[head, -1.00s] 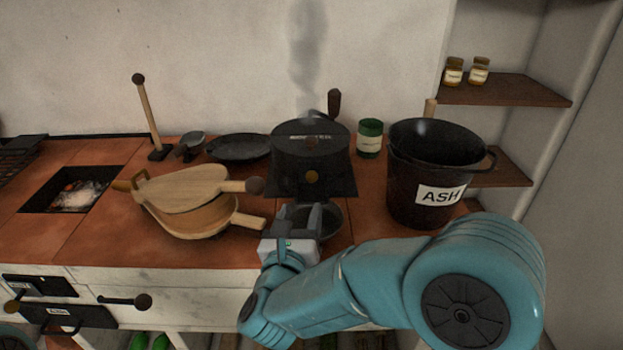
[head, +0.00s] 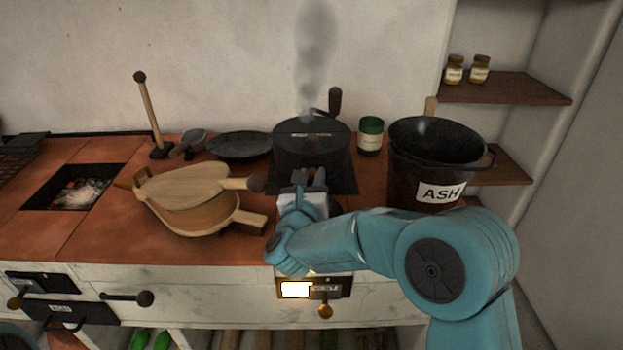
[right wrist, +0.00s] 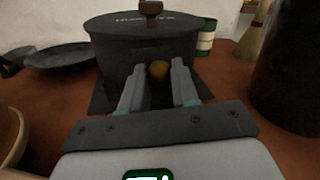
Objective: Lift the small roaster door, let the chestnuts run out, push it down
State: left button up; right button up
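The roaster (head: 290,152) is a black round drum with a flat lid and a crank handle at its back right. It also shows in the right wrist view (right wrist: 120,48). Grey smoke rises above it. A small brass knob (right wrist: 158,69) sits low on its front, where the small door is; the door's edges are too dark to make out. My right gripper (head: 309,178) is at the roaster's front. In the right wrist view its fingers (right wrist: 157,84) are apart, one on each side of the knob. No chestnuts show. My left gripper is out of view.
A black ASH bucket (head: 408,182) stands close right of the roaster, behind my right arm. Wooden bellows (head: 190,187) lie to the left. A dark pan (head: 238,146) and a green tin (head: 370,135) stand behind. A glowing vent (head: 297,290) is in the counter front.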

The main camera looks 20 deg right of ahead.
aim_at(311, 163)
grip_shut()
jog(key=shift+r, duration=2.3)
jog(key=o, duration=0.6)
grip_release()
jog(key=shift+s+a, duration=0.1)
jog(key=shift+s, duration=0.05)
jog(key=v, duration=1.6)
